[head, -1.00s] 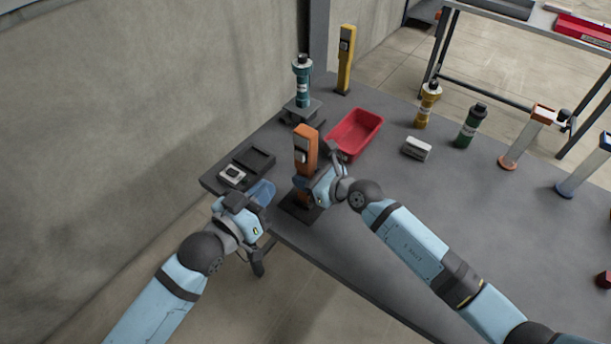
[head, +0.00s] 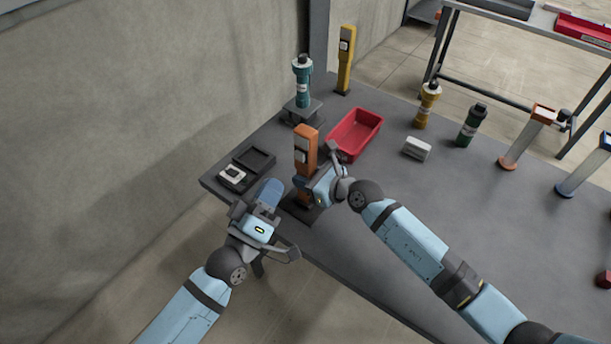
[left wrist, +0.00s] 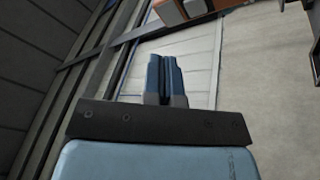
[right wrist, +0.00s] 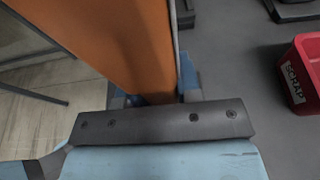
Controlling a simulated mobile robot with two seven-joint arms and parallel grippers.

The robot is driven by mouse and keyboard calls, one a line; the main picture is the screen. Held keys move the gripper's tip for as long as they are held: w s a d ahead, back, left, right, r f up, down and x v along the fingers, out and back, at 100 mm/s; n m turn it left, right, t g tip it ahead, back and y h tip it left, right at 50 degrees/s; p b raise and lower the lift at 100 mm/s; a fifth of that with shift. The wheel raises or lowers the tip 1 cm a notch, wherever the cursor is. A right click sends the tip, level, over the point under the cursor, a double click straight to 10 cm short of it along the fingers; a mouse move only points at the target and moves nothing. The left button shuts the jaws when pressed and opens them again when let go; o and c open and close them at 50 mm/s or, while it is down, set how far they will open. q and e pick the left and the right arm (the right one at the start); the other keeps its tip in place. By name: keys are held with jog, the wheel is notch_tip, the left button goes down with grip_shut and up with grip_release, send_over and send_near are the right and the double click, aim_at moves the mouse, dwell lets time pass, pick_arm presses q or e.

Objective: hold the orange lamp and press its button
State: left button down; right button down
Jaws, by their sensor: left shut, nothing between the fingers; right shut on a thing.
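The orange lamp (head: 306,146) stands upright near the table's left edge, a tall post on a dark base with a small grey panel on its face. It fills much of the right wrist view (right wrist: 120,35). My right gripper (head: 307,184) is shut on the lamp's lower post from the right. My left gripper (head: 272,188) is shut and empty, apart from the lamp, low and to its left. Its closed blue fingertips show in the left wrist view (left wrist: 166,62); an orange-brown block at the top edge there appears to be the lamp. I cannot make out the button clearly.
A red bin (head: 335,148) stands behind the lamp; its SCRAP label shows in the right wrist view (right wrist: 297,84). A dark tray (head: 238,183) with a small white-topped part lies left. A teal lamp (head: 302,88) and yellow post (head: 345,60) stand behind.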

aim_at(300, 156)
pick_arm(q)
jog(key=w+d+f+n+t+y, duration=0.1)
jog(key=w+n+t+y, duration=0.4)
jog(key=n+y, duration=0.5)
jog(key=shift+w+d+f+n, duration=0.35)
jog(key=shift+w+d+n, duration=0.4)
jog(key=shift+n, duration=2.05)
jog(key=shift+w+d, duration=0.25)
jog(key=shift+w, duration=0.05)
